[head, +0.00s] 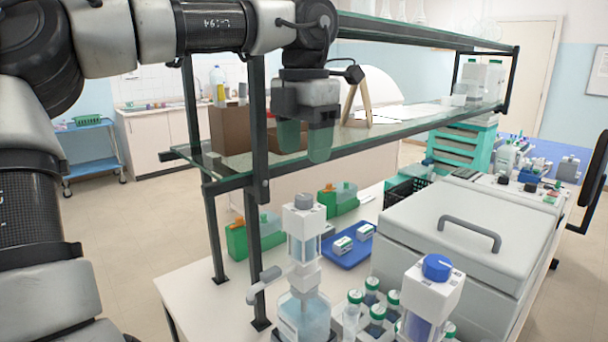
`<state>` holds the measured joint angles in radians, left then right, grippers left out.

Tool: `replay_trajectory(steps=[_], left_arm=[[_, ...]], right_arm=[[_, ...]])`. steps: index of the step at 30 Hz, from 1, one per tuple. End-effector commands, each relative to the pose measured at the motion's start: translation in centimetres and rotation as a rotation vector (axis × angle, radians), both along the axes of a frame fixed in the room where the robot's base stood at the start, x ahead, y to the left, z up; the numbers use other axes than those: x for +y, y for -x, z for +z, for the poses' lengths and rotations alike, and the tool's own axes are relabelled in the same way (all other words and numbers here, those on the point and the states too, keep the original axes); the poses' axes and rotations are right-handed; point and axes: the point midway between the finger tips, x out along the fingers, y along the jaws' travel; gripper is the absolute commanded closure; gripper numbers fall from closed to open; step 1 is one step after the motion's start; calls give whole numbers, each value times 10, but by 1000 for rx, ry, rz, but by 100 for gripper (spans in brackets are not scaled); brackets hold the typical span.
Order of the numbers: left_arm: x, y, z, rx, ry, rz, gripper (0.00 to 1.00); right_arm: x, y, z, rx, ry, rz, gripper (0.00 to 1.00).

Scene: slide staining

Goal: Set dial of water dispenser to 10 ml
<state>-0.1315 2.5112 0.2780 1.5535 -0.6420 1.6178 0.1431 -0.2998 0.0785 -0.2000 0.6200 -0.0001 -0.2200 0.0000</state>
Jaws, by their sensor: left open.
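A bottle-top dispenser with a grey dial (303,200) on its white head stands on the bench at the lower middle. Its bottle (303,318) holds pale, clear bluish liquid and a spout sticks out to the left. A second dispenser with a blue dial (437,267) and dark purple liquid stands to its right. I cannot read the dial settings. My left gripper (304,145) points down with open, empty greenish fingers, above the grey dial in the picture and apart from it. My right gripper is not in view.
A glass shelf (400,135) on dark posts (258,150) crosses the view near my gripper. Several green-capped bottles (371,290) stand between the dispensers. A lidded grey machine (450,240) fills the right. Green boxes (340,200) and a blue tray (348,252) lie behind.

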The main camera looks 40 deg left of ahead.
Motion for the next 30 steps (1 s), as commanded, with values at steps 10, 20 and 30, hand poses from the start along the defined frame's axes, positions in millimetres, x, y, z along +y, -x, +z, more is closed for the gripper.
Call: replay_trajectory(steps=[10, 20, 30], left_arm=[[0, 0, 29, 0, 0, 0, 43], [0, 0, 29, 0, 0, 0, 43], [0, 0, 29, 0, 0, 0, 43]], right_arm=[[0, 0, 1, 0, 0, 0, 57], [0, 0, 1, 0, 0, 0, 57], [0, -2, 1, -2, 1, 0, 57]])
